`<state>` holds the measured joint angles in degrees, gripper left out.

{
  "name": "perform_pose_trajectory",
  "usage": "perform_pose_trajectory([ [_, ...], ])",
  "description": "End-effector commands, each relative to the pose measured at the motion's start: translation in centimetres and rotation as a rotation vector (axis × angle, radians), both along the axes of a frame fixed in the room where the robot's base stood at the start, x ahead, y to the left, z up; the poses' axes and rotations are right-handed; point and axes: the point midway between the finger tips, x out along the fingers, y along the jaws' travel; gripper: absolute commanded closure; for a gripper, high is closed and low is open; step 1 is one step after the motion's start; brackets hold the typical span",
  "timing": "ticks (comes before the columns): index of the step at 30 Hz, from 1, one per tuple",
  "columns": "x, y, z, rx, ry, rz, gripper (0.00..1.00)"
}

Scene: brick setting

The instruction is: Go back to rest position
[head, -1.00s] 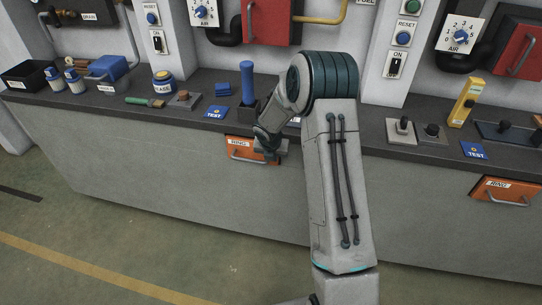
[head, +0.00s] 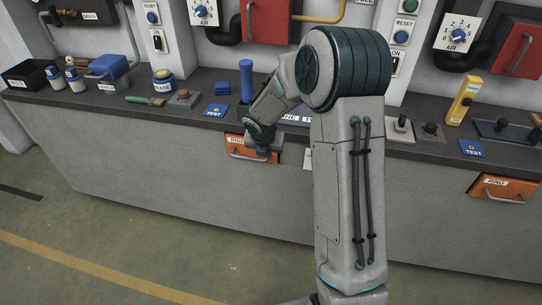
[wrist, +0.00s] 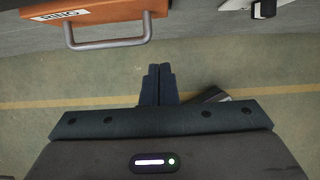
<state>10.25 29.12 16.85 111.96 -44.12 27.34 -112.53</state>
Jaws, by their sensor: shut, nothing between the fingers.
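My gripper (head: 262,154) hangs in front of the counter, by the right part of the orange drawer labelled RING (head: 236,150), and partly hides that drawer. In the wrist view my gripper's dark blue fingers (wrist: 158,84) are together with nothing between them. The orange drawer (wrist: 90,11) and its grey bar handle (wrist: 108,43) show at the top left of that view, apart from the fingertips. My arm's large elbow and pale links stand in the right middle of the head view and hide part of the counter.
The dark countertop (head: 335,134) carries a blue-handled tool in a dark holder (head: 247,82), a brush (head: 145,100), a yellow device (head: 462,102) and several controls. A second orange drawer (head: 503,187) is at right. The green floor (head: 150,255) in front is clear.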

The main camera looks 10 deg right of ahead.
Motion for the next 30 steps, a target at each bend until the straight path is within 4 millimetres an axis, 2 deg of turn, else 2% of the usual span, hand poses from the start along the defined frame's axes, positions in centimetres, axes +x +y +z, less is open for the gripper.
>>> perform_pose_trajectory([
  [3,-0.4,0.1,1.2,0.0,0.0,-0.003,1.0],
  [10,-0.7,0.0,1.7,0.001,0.002,-0.01,1.0],
  [14,-1.7,-0.3,3.1,0.02,-0.014,-0.107,1.0],
  [17,-3.5,-0.7,5.2,0.063,-0.046,-0.294,1.0],
  [20,-6.3,-1.2,7.9,0.13,-0.09,-0.551,1.0],
  [24,-10.6,-1.6,11.0,0.243,-0.155,-0.931,1.0],
  [30,-17.1,-1.6,14.4,0.435,-0.234,-1.472,1.0],
])
